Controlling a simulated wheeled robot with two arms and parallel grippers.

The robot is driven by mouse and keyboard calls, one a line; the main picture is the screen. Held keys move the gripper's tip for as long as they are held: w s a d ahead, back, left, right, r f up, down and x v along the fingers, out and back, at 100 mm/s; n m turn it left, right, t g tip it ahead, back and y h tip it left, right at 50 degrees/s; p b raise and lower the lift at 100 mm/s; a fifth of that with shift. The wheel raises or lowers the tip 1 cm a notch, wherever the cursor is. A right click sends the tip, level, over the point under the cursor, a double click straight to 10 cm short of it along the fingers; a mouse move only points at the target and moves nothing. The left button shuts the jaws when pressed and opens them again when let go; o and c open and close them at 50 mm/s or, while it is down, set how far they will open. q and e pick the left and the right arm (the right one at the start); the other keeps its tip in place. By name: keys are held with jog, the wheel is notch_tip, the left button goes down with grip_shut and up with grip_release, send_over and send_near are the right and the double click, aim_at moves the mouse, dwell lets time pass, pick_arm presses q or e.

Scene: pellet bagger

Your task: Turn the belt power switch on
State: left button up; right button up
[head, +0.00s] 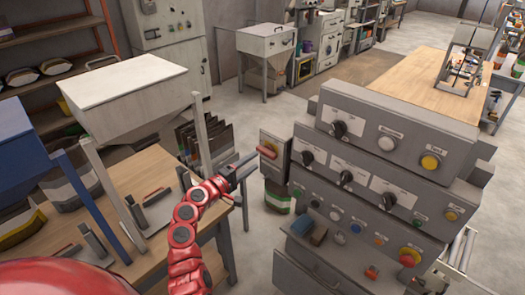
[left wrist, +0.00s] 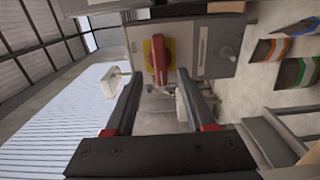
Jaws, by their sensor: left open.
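The switch box (head: 272,160) is a grey box on the left side of the control console, with a red handle (head: 267,149) on its face. In the left wrist view the red handle (left wrist: 159,57) sits on a yellow plate (left wrist: 148,48), beside a label strip. My left gripper (head: 247,168) is open and empty, pointing at the box from the left. In the left wrist view the handle shows beyond the gap between its fingertips (left wrist: 158,78), apart from them. My right gripper is not in view.
The grey console (head: 345,180) carries several knobs and buttons, including a red mushroom button (head: 409,256). A wooden bench (head: 150,180) with a hopper (head: 125,92) stands to the left. A bag (head: 277,198) stands below the box.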

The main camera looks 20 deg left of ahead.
aim_at(264, 155)
pick_arm(q)
jog(key=p+x, duration=0.1)
jog(key=x, duration=0.4)
jog(key=shift+w+d, duration=0.1)
jog(key=shift+w, duration=0.25)
grip_shut()
